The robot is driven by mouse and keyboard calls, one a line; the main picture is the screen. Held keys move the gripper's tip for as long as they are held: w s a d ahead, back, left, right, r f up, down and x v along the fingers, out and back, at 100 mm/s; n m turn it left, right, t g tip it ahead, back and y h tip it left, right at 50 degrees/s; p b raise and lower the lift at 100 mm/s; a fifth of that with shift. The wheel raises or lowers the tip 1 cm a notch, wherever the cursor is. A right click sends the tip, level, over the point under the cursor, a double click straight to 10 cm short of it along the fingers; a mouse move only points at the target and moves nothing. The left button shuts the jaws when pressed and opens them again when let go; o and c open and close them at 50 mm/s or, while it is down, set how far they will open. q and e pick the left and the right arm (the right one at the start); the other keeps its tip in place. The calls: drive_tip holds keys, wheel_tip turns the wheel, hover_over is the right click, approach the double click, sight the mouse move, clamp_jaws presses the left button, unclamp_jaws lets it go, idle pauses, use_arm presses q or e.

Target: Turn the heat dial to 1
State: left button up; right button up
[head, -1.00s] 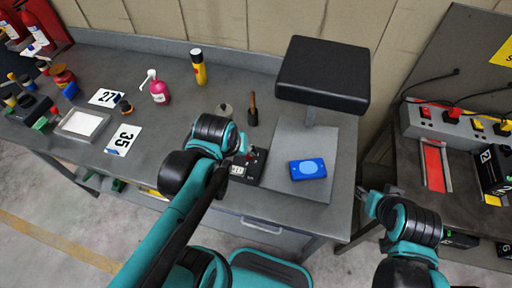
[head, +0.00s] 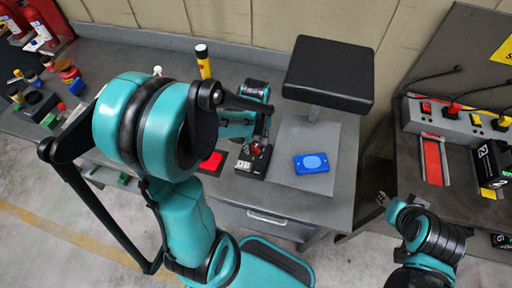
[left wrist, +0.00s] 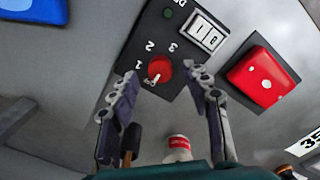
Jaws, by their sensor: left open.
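The heat dial is a red knob (left wrist: 160,70) with a white pointer, on a black control box (left wrist: 185,30) marked 1, 2 and 3. The pointer is turned toward the lower left in the left wrist view, below the 1 mark. A white rocker switch (left wrist: 203,32) and a green light sit on the same box. In the head view the box (head: 243,166) stands on the bench, partly under my left gripper (head: 262,138). The left gripper (left wrist: 166,80) is open, its fingers on either side of the dial's near side, with nothing between them. My right gripper (head: 383,198) is far right; its jaw state is unclear.
A red box (head: 211,161) lies on the other side. A yellow can (head: 203,62) stands behind. My left arm hides much of the left bench.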

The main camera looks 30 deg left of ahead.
use_arm(q)
wheel_tip(320, 180, down, 2)
clamp_jaws()
idle(0.3)
drive_tip(key=shift+m, duration=0.4)
drive_tip(key=m+b, duration=0.1)
drive_tip(key=m, duration=0.4)
drive_tip(key=m+b, duration=0.1)
drive_tip(key=m, duration=0.5)
idle(0.4)
